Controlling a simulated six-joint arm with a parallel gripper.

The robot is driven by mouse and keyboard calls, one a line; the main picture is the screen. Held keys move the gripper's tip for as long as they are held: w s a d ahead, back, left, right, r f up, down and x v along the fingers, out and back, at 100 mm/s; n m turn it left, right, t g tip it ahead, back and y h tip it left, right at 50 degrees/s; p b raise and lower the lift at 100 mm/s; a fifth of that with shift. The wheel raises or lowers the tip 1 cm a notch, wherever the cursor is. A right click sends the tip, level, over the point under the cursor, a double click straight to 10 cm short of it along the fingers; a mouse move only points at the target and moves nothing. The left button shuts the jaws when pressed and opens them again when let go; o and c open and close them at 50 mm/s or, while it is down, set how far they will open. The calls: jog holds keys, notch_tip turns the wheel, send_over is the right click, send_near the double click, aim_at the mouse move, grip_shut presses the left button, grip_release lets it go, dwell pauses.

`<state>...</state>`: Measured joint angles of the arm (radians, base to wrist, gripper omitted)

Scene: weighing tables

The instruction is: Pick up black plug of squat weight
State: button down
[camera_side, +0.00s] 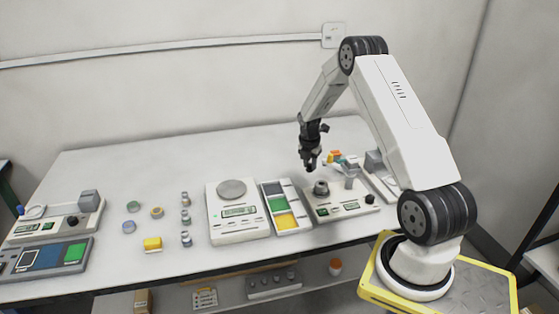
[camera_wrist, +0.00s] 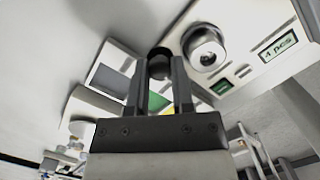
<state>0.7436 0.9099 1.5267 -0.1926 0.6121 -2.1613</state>
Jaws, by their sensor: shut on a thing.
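The black plug (camera_wrist: 159,63) is a dark round piece between my fingertips in the wrist view. My gripper (camera_wrist: 158,75) is shut on it. The squat weight (camera_wrist: 204,47) is a silver, round body with a dark hole in its top, just right of the fingertips and apart from the plug. In the side view it stands as a grey squat piece (camera_side: 321,188) on a flat-topped device (camera_side: 343,209). My gripper (camera_side: 311,163) is above and slightly left of it there. The plug cannot be told from the dark fingers in the side view.
A tray (camera_side: 299,227) with blue, green and yellow compartments lies left of the device. A balance (camera_side: 218,222) with a round pan is further left. Small orange and green pieces (camera_side: 336,156) sit behind the weight. Several small jars and discs stand at the left. The back of the table is clear.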

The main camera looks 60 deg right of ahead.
jog(key=s+a+r, duration=0.5)
jog(key=s+a, duration=0.1)
jog(key=s, duration=0.2)
dwell(0.4)
jog(key=shift+w+d, duration=0.1)
jog(key=shift+w, duration=0.05)
dwell(0.3)
jog(key=w+d, duration=0.1)
jog(key=d, duration=0.1)
jog(key=w+d, duration=0.1)
jog(key=shift+d+f, duration=0.1)
jog(key=shift+d, duration=0.3)
jog(key=shift+f, duration=0.2)
jog(key=shift+f, duration=2.95)
jog(key=shift+f, duration=0.2)
dwell(0.5)
